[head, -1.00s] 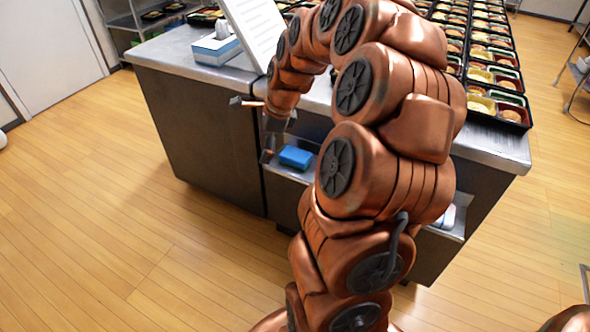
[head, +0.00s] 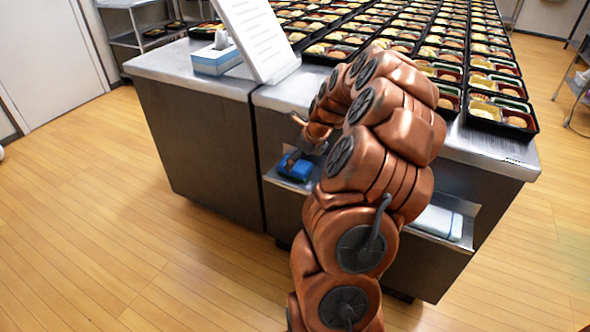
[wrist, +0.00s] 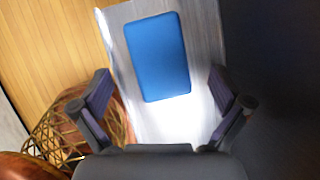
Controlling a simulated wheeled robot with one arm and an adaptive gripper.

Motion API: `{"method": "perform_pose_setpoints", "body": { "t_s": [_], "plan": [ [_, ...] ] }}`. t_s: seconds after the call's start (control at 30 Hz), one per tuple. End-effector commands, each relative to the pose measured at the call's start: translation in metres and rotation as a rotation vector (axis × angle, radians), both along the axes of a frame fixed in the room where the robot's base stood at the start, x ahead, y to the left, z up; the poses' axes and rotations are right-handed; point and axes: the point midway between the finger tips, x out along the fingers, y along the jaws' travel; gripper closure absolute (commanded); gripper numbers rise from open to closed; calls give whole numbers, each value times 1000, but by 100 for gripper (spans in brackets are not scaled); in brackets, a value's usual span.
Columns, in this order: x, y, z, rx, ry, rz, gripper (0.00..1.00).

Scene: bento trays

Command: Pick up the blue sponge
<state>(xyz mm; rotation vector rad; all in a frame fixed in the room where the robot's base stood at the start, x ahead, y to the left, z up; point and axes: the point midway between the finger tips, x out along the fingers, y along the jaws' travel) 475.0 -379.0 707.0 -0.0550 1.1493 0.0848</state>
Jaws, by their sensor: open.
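The blue sponge (head: 296,168) lies on a metal shelf (head: 272,177) on the side of the steel counter. In the wrist view the sponge (wrist: 158,56) lies flat on the shelf, ahead of the fingertips and between their lines. My gripper (wrist: 160,90) is open, with one finger on each side and nothing between them. In the head view my gripper (head: 297,148) is at the shelf, just above the sponge and partly covering it. Whether it touches the sponge cannot be told.
The counter top (head: 190,62) above the shelf carries many bento trays (head: 500,110), a tissue box (head: 217,58) and a tilted white sheet (head: 256,38). A pale blue and white item (head: 438,222) lies on the shelf's right part. The floor at left is clear.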

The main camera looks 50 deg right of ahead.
Motion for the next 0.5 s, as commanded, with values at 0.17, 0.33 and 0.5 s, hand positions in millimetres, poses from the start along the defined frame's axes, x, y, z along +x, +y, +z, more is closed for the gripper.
{"method": "perform_pose_setpoints", "body": {
  "t_s": [0.17, 0.33, 0.5],
  "plan": [
    [12, 3, -23, 2, -1, 2, 0],
    [16, 3, -32, 1, 0, 1, 0],
    [16, 3, -32, 1, 0, 1, 1]
  ]
}}
